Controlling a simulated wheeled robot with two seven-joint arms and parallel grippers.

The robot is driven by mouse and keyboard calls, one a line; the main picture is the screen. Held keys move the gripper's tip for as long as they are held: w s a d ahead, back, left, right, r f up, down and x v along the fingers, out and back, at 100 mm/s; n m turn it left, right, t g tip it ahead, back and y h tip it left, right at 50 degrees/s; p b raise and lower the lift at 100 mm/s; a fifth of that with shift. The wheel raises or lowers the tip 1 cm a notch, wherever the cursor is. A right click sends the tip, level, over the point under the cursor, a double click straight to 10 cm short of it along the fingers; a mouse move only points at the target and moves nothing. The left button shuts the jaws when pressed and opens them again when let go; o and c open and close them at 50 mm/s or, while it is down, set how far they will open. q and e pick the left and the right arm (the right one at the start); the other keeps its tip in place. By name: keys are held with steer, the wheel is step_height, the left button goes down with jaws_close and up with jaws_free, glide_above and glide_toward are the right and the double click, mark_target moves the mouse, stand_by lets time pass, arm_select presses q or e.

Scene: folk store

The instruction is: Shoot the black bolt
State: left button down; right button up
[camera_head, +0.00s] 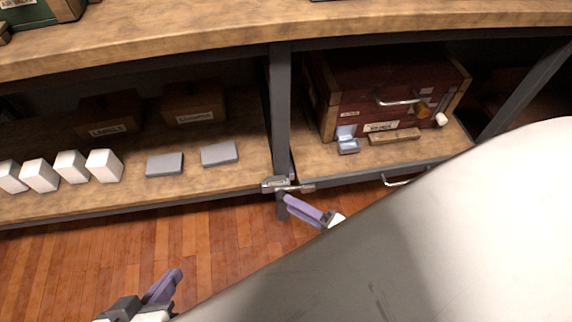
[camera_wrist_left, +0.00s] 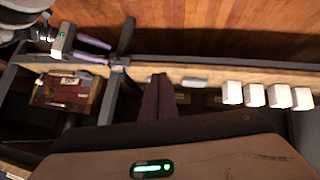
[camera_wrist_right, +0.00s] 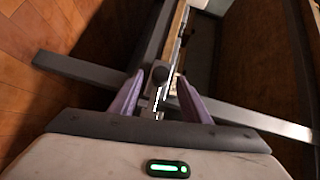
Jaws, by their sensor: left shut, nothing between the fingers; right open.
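The bolt is a metal slide with a dark round knob (camera_wrist_right: 160,76), fixed at the shelf post. In the head view it is a small silver bar (camera_head: 276,184) at the shelf's front edge. My right gripper (camera_wrist_right: 158,90) is open, its purple fingers on either side of the bolt's knob and shaft; I cannot tell whether they touch it. The right gripper also shows in the head view (camera_head: 296,204), just below the bolt. My left gripper (camera_head: 174,276) is shut and empty, low over the floor and away from the bolt; its fingers show in the left wrist view (camera_wrist_left: 160,85).
A dark red chest (camera_head: 385,88) with a metal handle stands in the right shelf bay. A grey post (camera_head: 281,110) divides the bays. The wooden floor (camera_head: 100,250) is clear.

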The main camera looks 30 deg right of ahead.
arm_select(q)
steer(key=shift+s+a+f+g+y+p, duration=0.15)
steer(key=shift+a+f+g+p, duration=0.1)
steer(key=shift+f, duration=0.25)
steer(key=shift+s+a+f+g+y+p, duration=0.15)
steer(key=shift+a+f, duration=0.1)
steer(key=shift+f, duration=0.25)
arm_select(e)
steer(key=v, duration=0.6)
steer(key=shift+s, duration=0.1)
arm_select(q)
steer(key=shift+w+r, duration=0.1)
steer(key=shift+r, duration=0.1)
